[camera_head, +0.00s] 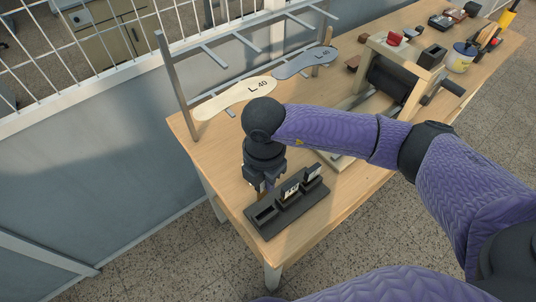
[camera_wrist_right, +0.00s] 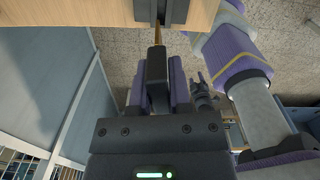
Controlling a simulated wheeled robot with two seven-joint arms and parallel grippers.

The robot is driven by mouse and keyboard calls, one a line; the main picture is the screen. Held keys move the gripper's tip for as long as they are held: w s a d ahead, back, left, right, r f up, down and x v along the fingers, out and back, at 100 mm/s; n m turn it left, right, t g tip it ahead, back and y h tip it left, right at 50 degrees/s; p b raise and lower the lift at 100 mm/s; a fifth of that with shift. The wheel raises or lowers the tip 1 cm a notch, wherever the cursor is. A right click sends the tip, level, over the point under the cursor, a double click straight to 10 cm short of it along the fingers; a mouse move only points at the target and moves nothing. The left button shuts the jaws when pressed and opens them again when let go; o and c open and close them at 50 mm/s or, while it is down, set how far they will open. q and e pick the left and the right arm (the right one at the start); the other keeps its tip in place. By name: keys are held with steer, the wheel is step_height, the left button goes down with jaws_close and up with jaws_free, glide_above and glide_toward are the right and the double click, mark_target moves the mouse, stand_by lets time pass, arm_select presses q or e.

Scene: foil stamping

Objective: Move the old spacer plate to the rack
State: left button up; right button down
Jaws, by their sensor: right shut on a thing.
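A dark slotted rack (camera_head: 292,218) lies at the front corner of the wooden table. Two dark plates with white labels (camera_head: 290,192) stand upright in it, towards its right end. Its left part shows an empty slot. My right gripper (camera_head: 262,187) points down just above and behind the rack's left part. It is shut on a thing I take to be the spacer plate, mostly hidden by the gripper. In the right wrist view a thin brownish edge (camera_wrist_right: 158,35) shows beyond the dark fingers, near a dark block (camera_wrist_right: 167,10) at the table edge.
Two insole shapes, one cream (camera_head: 235,97) and one grey (camera_head: 304,63), lie behind my right gripper near a metal frame (camera_head: 177,90). A press with a dark roller (camera_head: 392,78) stands further right. A white pot (camera_head: 461,57) and small items lie beyond.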

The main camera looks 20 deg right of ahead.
mark_target(265, 194)
steer(key=shift+s+a+f+m, duration=0.1)
steer(key=shift+m, duration=0.45)
steer(key=shift+s+f+m, duration=0.1)
steer(key=shift+m, duration=0.45)
step_height(265, 194, down, 5)
steer(key=b, duration=0.3)
steer(key=shift+f+b, duration=0.1)
steer(key=shift+b, duration=0.3)
steer(key=shift+f, duration=0.3)
